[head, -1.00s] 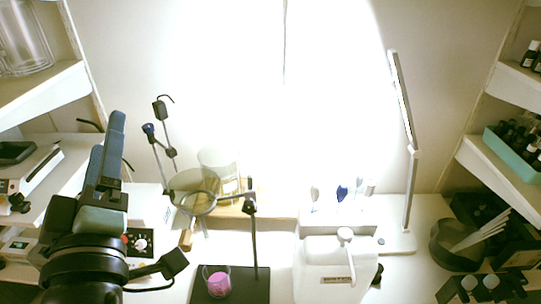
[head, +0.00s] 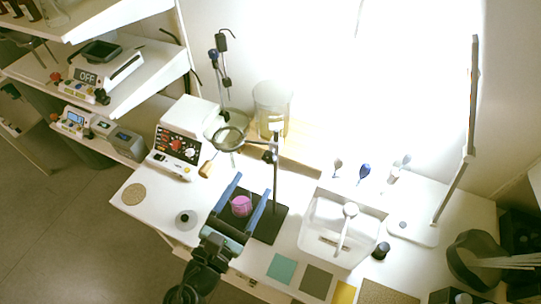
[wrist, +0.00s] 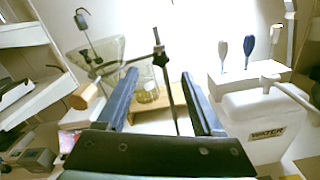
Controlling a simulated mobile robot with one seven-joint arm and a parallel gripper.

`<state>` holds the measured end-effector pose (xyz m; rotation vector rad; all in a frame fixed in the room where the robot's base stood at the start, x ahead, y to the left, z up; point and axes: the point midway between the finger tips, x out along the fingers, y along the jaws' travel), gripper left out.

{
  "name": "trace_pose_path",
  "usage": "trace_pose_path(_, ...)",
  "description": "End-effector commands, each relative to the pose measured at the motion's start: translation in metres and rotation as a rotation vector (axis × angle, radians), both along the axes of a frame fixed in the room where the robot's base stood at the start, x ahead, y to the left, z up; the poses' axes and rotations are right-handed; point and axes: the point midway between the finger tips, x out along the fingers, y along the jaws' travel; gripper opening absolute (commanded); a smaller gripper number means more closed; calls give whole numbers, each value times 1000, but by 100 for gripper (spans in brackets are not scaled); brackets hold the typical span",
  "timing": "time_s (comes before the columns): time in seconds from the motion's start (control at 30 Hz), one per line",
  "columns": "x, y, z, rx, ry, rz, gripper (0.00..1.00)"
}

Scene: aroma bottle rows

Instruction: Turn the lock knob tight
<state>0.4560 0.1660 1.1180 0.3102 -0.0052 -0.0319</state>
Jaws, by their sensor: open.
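A ring stand has a dark upright rod (head: 276,190) on a black base plate (head: 268,226). A small dark clamp (head: 269,156) joins the rod to a ring carrying a glass funnel-like vessel (head: 228,132); it also shows in the wrist view (wrist: 160,59). This clamp seems to carry the lock knob, but the knob is too small to make out. My gripper (head: 252,184) is open, in front of the stand, with nothing visible held. In the wrist view, the rod and clamp appear between and beyond its fingers (wrist: 160,84).
A wooden handle (head: 207,169) sticks out near the ring. A white water container (head: 335,230) stands right of the stand. A large glass beaker (head: 272,105) is behind. Shelves (head: 150,78) line the left.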

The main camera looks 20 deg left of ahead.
Motion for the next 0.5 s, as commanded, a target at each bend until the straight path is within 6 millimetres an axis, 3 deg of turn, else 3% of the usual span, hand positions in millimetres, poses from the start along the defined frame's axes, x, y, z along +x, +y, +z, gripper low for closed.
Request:
trace_pose_path(0.2, 47, -2, 3, 2, -1, -3, 68)
trace_pose_path(0.5, 79, -3, 1, 2, 0, -2, 68)
